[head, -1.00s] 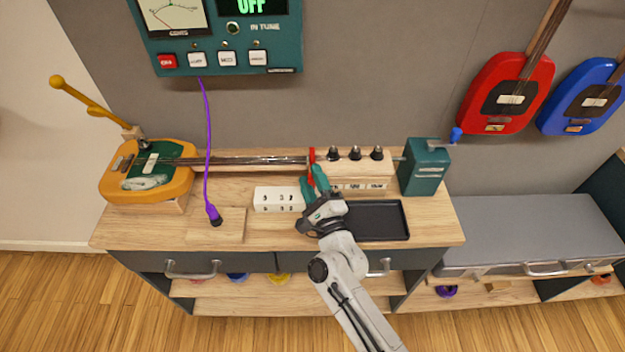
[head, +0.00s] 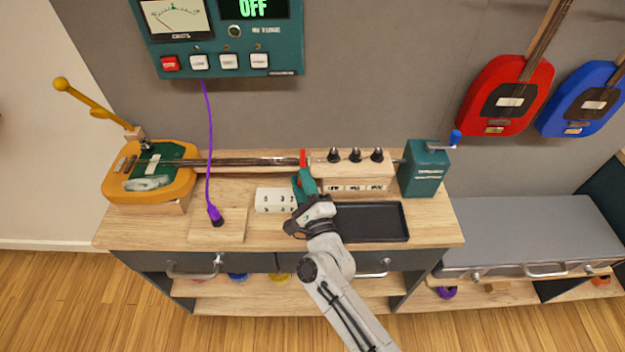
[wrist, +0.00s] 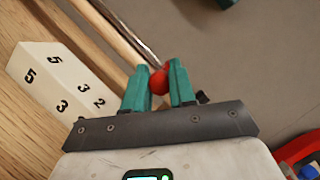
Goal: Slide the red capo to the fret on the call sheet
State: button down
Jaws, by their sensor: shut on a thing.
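The red capo (head: 303,158) sits on the neck (head: 250,161) of the yellow guitar (head: 150,181), near the left end of the wooden block with knobs. My gripper (head: 303,184) is shut on the capo; in the wrist view its teal fingers (wrist: 159,88) hold the red round part of the capo (wrist: 158,81) between them. A white block with black digits (head: 275,200) stands just left of my gripper; its digits 5, 3 and 2 show in the wrist view (wrist: 58,80). I cannot tell whether it is the call sheet.
A wooden block with three black knobs (head: 352,170) and a black tray (head: 371,222) lie to the right. A teal box with a crank (head: 424,171) stands at the neck's right end. A purple cable (head: 209,150) hangs across the neck, left of the capo.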

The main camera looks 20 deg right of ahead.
jog(key=a, duration=0.1)
jog(key=w+a, duration=0.1)
jog(key=shift+a, duration=0.3)
jog(key=c, duration=0.9)
grip_release()
jog(key=shift+c, duration=0.2)
jog(key=shift+f, duration=0.1)
jog(key=b+v, duration=0.1)
jog(key=v, duration=0.9)
jog(key=shift+s, duration=0.3)
